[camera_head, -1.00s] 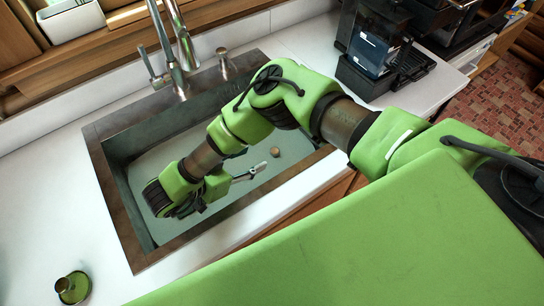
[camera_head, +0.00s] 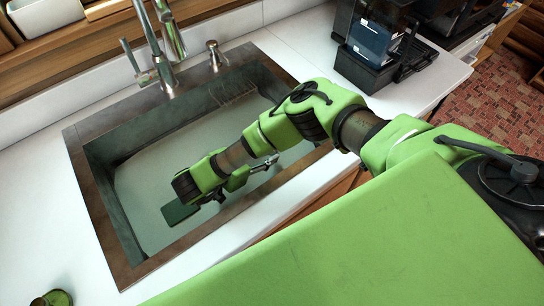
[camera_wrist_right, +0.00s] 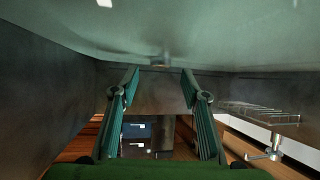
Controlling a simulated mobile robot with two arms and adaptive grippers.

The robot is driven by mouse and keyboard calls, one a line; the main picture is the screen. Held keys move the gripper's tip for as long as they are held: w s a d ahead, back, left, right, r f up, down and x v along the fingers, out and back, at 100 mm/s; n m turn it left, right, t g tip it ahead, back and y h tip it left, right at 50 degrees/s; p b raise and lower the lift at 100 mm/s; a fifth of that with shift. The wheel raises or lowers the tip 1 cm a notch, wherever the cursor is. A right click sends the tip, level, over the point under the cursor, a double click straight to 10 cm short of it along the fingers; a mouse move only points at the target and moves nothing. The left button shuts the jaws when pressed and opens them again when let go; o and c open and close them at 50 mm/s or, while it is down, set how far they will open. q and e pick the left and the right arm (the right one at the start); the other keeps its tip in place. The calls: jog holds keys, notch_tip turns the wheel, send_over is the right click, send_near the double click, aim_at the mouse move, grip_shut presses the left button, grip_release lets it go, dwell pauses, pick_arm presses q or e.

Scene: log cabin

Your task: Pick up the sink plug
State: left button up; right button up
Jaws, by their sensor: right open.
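The steel-rimmed sink (camera_head: 88,190) is set into the white counter. My right arm reaches into it, with its gripper (camera_head: 268,162) low in the basin. In the right wrist view the fingers of this gripper (camera_wrist_right: 160,76) are open with nothing between them. A small brownish round thing, apparently the sink plug (camera_wrist_right: 160,63), lies on the pale sink floor just beyond the gap between the fingertips. I cannot make out the plug in the head view, where my arm hides part of the basin.
The faucet (camera_head: 166,72) and a soap dispenser (camera_head: 213,56) stand behind the sink. A wire rack (camera_wrist_right: 262,112) shows inside the basin. A dark green flat piece (camera_head: 180,211) shows beneath my wrist. The sink walls are close around my gripper.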

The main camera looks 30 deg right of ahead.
jog(key=b+x, duration=0.1)
jog(key=x, duration=0.1)
jog(key=b+x, duration=0.1)
jog(key=x, duration=0.1)
jog(key=shift+d+f, duration=0.1)
jog(key=shift+f, duration=0.4)
jog(key=shift+w+d, duration=0.2)
jog(key=shift+d, duration=0.15)
grip_shut()
